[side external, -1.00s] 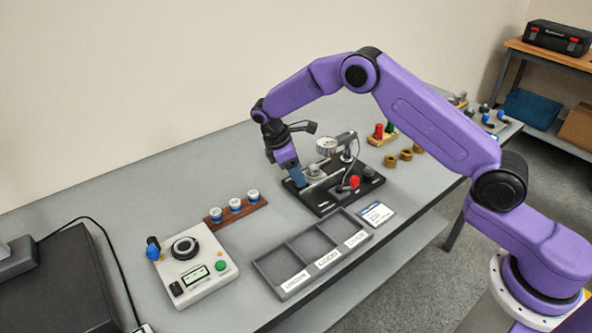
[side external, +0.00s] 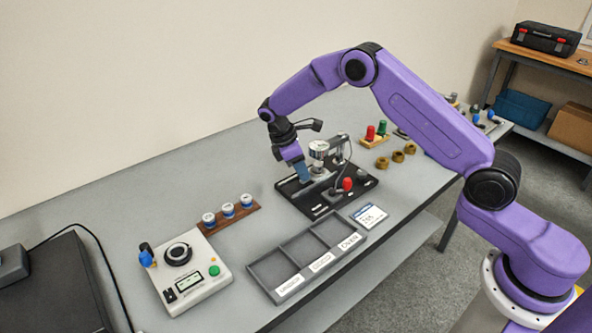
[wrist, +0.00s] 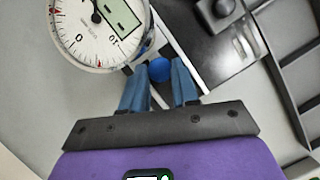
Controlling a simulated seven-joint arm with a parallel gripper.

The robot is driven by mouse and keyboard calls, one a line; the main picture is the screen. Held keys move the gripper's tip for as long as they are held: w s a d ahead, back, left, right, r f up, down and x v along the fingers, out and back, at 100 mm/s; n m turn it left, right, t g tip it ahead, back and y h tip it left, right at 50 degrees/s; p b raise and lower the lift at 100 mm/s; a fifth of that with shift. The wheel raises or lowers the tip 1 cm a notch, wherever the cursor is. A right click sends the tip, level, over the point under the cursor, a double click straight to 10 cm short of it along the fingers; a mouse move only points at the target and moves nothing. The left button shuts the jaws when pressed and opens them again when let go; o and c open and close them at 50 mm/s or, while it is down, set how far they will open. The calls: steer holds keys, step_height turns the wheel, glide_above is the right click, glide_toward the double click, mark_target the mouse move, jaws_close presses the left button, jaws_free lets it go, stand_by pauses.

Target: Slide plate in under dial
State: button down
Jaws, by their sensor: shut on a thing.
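The dial gauge (side external: 318,150) stands over a black base (side external: 325,207) in the middle of the bench. Its white face (wrist: 85,30) fills the upper left of the wrist view. My gripper (side external: 304,178) points down at the left part of the base, close beside the dial. In the wrist view its two blue fingers (wrist: 159,88) are shut on a round blue knob (wrist: 159,69), just below and right of the dial face. The plate is mostly hidden by my fingers and the dial, so I cannot tell how far it lies under the dial.
A red knob (side external: 347,184) stands on the base's right part. A three-compartment grey tray (side external: 254,271) and a small card display (side external: 369,215) lie in front. A rack with white-topped pieces (side external: 230,214) and a white instrument (side external: 207,287) are left. Brass rings (side external: 396,156) lie behind right.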

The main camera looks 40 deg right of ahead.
steer(key=shift+d, duration=0.35)
steer(key=c, duration=0.8)
jaws_free()
steer(key=shift+c, duration=0.2)
steer(key=shift+a+r, duration=0.1)
steer(key=shift+a, duration=0.05)
steer(key=shift+w+a+r, duration=0.1)
steer(key=shift+w+r, duration=0.05)
steer(key=shift+r, duration=0.05)
steer(key=v, duration=1.6)
steer(key=shift+r, duration=0.35)
steer(key=shift+a, duration=0.1)
